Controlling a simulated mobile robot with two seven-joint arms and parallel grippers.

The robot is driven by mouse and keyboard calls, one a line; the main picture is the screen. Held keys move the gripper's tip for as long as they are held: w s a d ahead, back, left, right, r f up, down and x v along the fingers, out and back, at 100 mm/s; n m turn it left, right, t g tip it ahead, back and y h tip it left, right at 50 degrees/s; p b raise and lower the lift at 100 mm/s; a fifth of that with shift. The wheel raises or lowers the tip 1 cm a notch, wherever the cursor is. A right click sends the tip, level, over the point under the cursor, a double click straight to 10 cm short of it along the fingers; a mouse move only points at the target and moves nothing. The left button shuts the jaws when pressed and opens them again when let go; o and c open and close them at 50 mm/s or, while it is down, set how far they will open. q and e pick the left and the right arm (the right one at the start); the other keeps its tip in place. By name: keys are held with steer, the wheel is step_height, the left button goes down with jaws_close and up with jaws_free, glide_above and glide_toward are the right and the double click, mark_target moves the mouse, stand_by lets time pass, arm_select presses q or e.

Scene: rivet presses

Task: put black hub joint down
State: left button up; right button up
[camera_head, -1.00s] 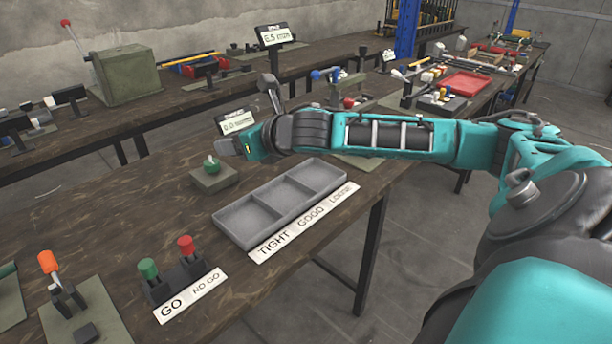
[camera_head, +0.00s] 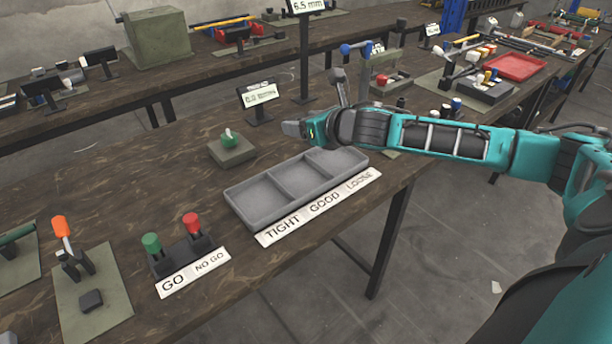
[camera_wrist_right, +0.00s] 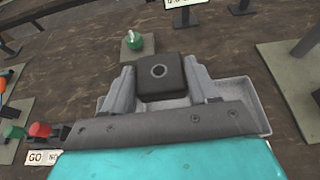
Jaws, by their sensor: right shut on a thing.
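The black hub joint (camera_wrist_right: 162,78) is a dark square block with a round hole in its top face. In the right wrist view it sits between the fingers of my right gripper (camera_wrist_right: 160,88), which is shut on it. In the head view my right gripper (camera_head: 294,129) is behind the grey three-compartment tray (camera_head: 233,205), and I cannot make out the hub joint there. The tray also shows under the gripper in the right wrist view (camera_wrist_right: 253,97). My left gripper is not in view.
A green-knobbed block (camera_head: 232,150) stands left of my right gripper. A display (camera_head: 259,97) stands behind it. A TIGHT, GOOD, LOOSE label (camera_head: 318,207) lies before the tray. Green and red gauges (camera_head: 176,250) stand front left. A small dark block (camera_head: 91,300) lies on a mat.

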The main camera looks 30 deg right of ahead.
steer(key=b, duration=0.1)
glide_above(305, 184)
step_height(305, 184, down, 11)
steer(key=shift+r, duration=0.2)
steer(key=shift+f+b, duration=0.45)
steer(key=shift+f, duration=1.65)
